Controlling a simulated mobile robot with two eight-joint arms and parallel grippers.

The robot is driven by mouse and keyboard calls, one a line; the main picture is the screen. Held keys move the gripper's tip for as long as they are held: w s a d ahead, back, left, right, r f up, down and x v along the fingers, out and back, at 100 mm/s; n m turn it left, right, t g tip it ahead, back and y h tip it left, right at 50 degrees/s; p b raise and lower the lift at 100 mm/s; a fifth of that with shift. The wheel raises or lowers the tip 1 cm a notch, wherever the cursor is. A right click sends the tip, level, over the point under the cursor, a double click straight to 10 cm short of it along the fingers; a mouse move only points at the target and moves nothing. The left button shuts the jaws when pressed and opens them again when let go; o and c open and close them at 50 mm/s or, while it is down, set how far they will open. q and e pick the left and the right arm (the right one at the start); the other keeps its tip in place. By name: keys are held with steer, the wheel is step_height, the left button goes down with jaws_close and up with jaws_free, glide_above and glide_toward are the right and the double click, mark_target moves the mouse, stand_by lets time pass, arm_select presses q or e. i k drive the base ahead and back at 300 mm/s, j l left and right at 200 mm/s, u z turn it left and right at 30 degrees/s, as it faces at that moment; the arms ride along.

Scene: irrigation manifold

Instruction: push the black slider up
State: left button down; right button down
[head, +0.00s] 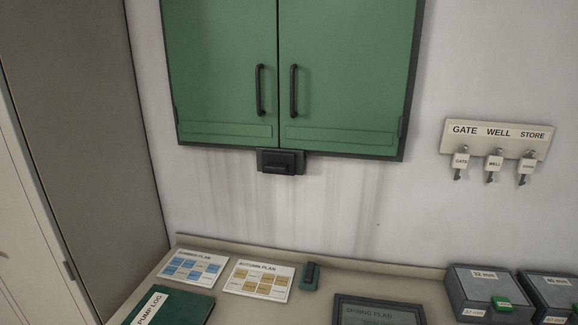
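The black slider (281,163) is a small dark block at the bottom edge of the green wall cabinet (222,60), centred under the seam between its two doors. Both doors look shut, each with a vertical black handle near the seam. The slider sits below the door panels, in a dark housing against the wall. Neither of my grippers shows in the head view.
Below is a counter (213,246) with a summer plan card (193,267), an autumn plan card (259,279), a green pump log (170,306), a small dark green item (310,276) and grey boxes (490,292). A key rack (497,138) hangs right. The wall below the slider is clear.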

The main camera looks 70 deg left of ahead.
mark_target(284, 164)
steer(key=u, duration=2.35)
